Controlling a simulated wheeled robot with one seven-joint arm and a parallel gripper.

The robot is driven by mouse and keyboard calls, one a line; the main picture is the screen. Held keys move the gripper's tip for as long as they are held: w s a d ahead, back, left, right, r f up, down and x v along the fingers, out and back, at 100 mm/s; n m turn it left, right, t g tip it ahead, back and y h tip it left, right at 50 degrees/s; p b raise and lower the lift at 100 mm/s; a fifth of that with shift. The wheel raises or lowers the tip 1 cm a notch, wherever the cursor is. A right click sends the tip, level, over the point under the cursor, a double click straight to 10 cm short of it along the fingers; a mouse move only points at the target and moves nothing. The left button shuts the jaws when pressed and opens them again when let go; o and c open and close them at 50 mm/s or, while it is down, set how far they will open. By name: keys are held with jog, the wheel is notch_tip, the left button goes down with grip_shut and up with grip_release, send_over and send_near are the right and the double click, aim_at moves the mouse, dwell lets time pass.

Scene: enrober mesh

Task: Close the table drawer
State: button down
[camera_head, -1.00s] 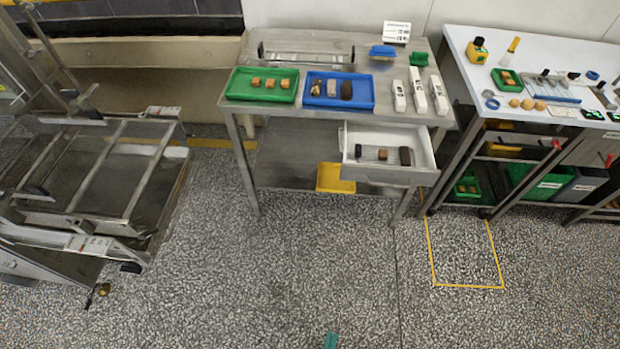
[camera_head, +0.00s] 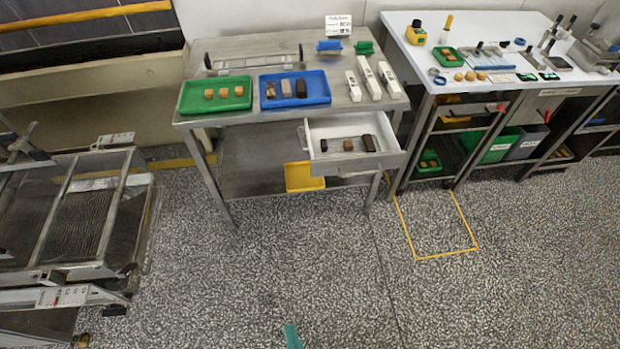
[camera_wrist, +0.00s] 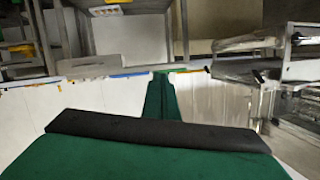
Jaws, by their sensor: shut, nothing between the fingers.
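The table drawer (camera_head: 321,163) is pulled out from the front right of the steel table (camera_head: 290,121). Its pale tray holds several small dark and brown blocks, and a handle (camera_head: 356,172) runs along its front face. My gripper shows in the head view only as a teal tip (camera_head: 292,337) at the bottom edge, over the floor and well short of the drawer. In the wrist view my green gripper (camera_wrist: 161,78) is shut and empty.
On the table stand a green tray (camera_head: 189,108), a blue tray (camera_head: 318,97) and white packs (camera_head: 371,81). A yellow bin (camera_head: 304,184) is on its lower shelf. A metal machine (camera_head: 70,230) stands left and a white-topped bench (camera_head: 405,50) right. Speckled floor between is clear.

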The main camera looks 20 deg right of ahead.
jog(key=w+d+f+m+h, duration=0.2)
jog(key=w+d+f+m, duration=0.4)
jog(key=m, duration=0.4)
jog(key=m+t+h, duration=0.1)
jog(key=m+t, duration=0.1)
jog(key=m, duration=2.4)
send_near(322, 170)
jog(key=shift+h, duration=0.3)
jog(key=x, duration=0.5)
jog(key=shift+a, duration=0.35)
jog(key=shift+w+d+n, duration=0.1)
jog(key=shift+w+n, duration=0.2)
jog(key=shift+w, duration=0.6)
jog(key=shift+s+d, duration=0.2)
jog(key=shift+d, duration=0.05)
